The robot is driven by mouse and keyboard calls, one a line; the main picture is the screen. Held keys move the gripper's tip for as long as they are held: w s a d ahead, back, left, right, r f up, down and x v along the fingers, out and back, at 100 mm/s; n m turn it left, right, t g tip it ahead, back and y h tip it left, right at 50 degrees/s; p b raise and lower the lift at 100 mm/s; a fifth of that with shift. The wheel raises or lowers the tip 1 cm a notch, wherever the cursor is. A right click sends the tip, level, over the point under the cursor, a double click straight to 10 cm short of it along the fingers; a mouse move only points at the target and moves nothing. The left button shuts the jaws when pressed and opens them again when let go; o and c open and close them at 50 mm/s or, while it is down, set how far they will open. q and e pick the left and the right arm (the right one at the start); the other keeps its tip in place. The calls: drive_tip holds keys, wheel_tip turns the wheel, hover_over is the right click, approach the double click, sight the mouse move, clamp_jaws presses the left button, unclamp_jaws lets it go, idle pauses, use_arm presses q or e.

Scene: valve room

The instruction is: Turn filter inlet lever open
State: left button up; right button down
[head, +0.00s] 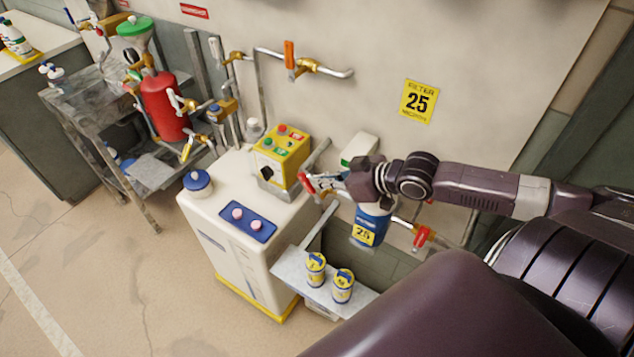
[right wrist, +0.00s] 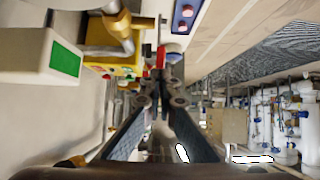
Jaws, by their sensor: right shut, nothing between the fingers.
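The blue filter housing (head: 370,225) with a yellow "25" label hangs on the pipe below my right gripper, its top partly hidden. A red lever (head: 306,184) shows just left of the fingertips of my right gripper (head: 322,182). In the right wrist view, a red piece (right wrist: 161,56) that looks like this lever lies just beyond the fingertips (right wrist: 164,80). My right gripper is shut and empty, close to the lever; I cannot tell whether they touch. The lever's valve body is mostly hidden by the gripper. My left gripper is not in view.
A second red-handled valve (head: 422,237) sits right of the filter. A white cabinet (head: 230,235) with a yellow control box (head: 281,154) stands left. Two small canisters (head: 343,286) stand on a shelf below. An orange-handled valve (head: 290,57) is on the wall above.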

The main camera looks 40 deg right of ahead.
drive_tip(key=shift+x, duration=0.75)
drive_tip(key=shift+w, duration=0.2)
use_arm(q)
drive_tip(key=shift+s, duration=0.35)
use_arm(e)
drive_tip(key=shift+a+g, duration=0.1)
drive_tip(key=shift+g, duration=0.3)
